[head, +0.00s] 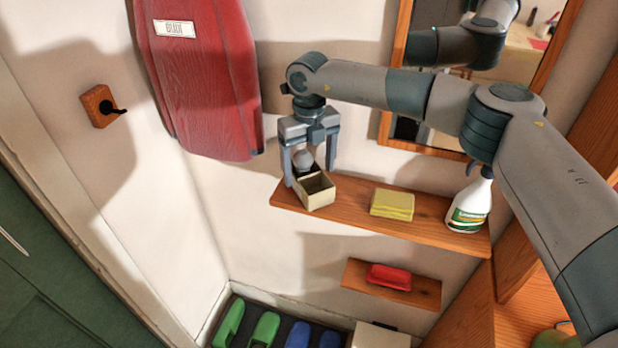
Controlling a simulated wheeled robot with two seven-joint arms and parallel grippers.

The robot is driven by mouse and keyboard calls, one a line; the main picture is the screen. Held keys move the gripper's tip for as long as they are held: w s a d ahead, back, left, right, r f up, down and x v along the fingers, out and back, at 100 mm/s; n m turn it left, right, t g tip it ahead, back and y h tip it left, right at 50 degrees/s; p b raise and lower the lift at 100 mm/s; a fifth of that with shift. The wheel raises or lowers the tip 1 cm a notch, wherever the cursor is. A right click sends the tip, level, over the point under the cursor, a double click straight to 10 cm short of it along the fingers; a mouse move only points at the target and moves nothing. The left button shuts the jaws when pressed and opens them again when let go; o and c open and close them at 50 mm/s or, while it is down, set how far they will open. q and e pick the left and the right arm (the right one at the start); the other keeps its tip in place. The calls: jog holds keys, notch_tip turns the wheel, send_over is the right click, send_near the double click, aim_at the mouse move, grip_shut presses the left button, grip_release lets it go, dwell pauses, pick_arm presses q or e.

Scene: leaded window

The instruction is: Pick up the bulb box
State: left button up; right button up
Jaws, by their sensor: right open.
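The bulb box (319,199) is a small cream box with an open top. It stands at the left end of an upper wooden shelf (358,219). A pale grey bulb (303,160) shows just above and behind the box's rim; I cannot tell whether it sits in the box. My right gripper (309,174) points down over the box and is open, with the bulb between its fingers. Its left fingertip is beside the box's back left edge, and the right one is near the back right rim. Whether they touch the box is unclear. My left gripper is out of view.
A yellow sponge or cloth stack (392,204) and a spray bottle (470,204) stand farther right on the shelf. A red item (389,277) lies on a lower shelf (414,290). A red ironing-board-like panel (205,75) hangs at upper left; a mirror (391,125) is behind my arm.

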jog(key=shift+f+p, duration=0.3)
jog(key=shift+f, duration=0.75)
jog(key=c, duration=1.1)
